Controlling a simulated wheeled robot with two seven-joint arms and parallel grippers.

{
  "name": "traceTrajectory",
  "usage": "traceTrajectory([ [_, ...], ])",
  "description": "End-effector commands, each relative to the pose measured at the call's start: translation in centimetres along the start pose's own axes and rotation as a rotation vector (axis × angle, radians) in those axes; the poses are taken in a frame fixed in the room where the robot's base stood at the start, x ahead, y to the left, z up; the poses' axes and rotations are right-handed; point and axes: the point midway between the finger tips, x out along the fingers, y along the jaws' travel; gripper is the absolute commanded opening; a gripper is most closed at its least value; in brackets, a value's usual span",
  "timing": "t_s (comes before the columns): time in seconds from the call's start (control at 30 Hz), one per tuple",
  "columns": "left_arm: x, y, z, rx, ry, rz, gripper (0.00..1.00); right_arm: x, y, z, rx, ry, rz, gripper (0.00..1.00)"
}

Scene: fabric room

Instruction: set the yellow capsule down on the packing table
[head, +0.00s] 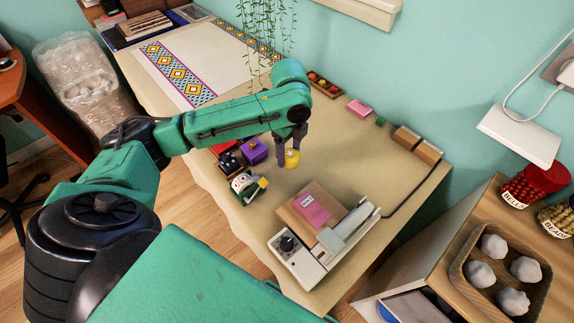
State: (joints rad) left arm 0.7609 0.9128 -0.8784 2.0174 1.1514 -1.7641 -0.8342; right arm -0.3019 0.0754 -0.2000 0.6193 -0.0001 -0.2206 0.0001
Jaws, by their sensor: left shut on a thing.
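The yellow capsule (292,158) is at the fingertips of my left gripper (287,160), which is shut on it and points down over the table. The packing table (350,150) has a tan top and runs along the teal wall. I cannot tell whether the capsule touches the tabletop or hangs just above it. One finger hides part of the capsule's left side. My right gripper is not in view.
In front is a sealing machine (312,245) with a brown packet and pink card (311,210). Bare tabletop lies right of the capsule.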

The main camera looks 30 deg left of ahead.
Motion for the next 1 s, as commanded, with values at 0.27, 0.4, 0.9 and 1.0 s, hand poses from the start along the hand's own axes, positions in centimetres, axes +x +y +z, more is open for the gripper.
traceTrajectory([
  [0.27,5.1,0.0,0.0,0.000,0.000,0.001,0.12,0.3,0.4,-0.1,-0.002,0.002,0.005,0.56],
  [0.4,7.8,0.0,0.0,0.000,0.001,0.001,0.12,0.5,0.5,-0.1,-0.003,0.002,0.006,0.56],
  [0.9,8.2,0.0,0.0,0.000,0.000,-0.001,0.95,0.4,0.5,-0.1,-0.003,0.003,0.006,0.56],
  [1.0,8.2,0.0,0.0,0.000,0.000,-0.001,0.95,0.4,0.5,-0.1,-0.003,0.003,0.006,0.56],
])
